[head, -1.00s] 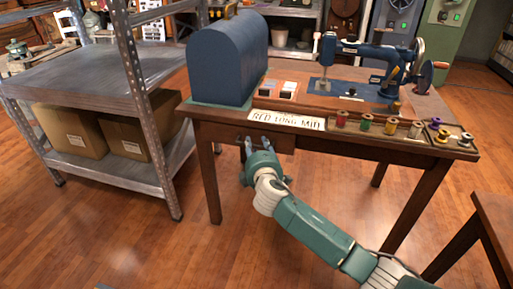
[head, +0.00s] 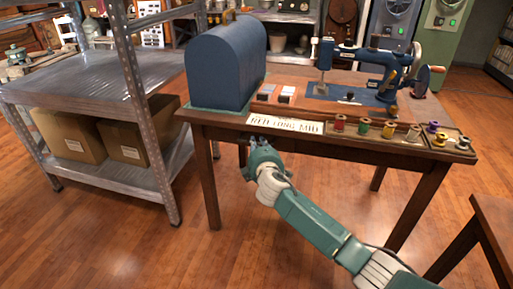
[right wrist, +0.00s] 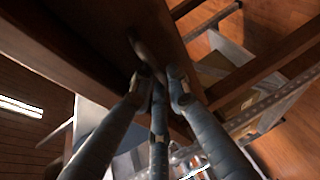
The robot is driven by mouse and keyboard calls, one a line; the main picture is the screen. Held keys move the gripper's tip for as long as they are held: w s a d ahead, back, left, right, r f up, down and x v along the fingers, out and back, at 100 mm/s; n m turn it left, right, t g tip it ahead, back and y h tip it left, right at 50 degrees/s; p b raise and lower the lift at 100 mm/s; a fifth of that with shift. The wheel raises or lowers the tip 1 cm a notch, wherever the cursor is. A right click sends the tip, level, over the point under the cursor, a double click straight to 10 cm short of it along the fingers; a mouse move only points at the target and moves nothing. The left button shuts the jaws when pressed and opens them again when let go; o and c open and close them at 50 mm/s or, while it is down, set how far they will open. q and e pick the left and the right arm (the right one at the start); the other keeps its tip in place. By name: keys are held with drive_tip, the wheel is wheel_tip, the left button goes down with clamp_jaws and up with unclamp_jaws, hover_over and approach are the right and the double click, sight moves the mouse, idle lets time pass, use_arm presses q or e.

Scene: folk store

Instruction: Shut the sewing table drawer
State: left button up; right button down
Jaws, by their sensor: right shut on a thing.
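The brown wooden sewing table (head: 335,143) stands in the middle of the head view, with a blue sewing machine (head: 365,70) on it. Its drawer (right wrist: 105,28) shows as a dark wooden front in the right wrist view, with a curved handle (right wrist: 147,57). In the head view the drawer front does not visibly stick out from the table edge. My right gripper (head: 258,143) is at the front edge below the label. It also shows in the right wrist view (right wrist: 160,78), its fingers shut on the handle. My left gripper is out of view.
A blue domed cover (head: 225,65) and several thread spools (head: 388,130) sit on the tabletop. A metal shelf (head: 95,80) with cardboard boxes (head: 70,133) stands at the left. Another wooden piece (head: 490,205) is at the right edge. The floor in front is clear.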

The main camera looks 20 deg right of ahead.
drive_tip(key=c, duration=1.7)
unclamp_jaws()
drive_tip(key=shift+w+d, duration=0.15)
drive_tip(key=shift+d, duration=0.05)
drive_tip(key=shift+o, duration=0.2)
drive_tip(key=v, duration=1.2)
drive_tip(key=shift+a+r, duration=0.1)
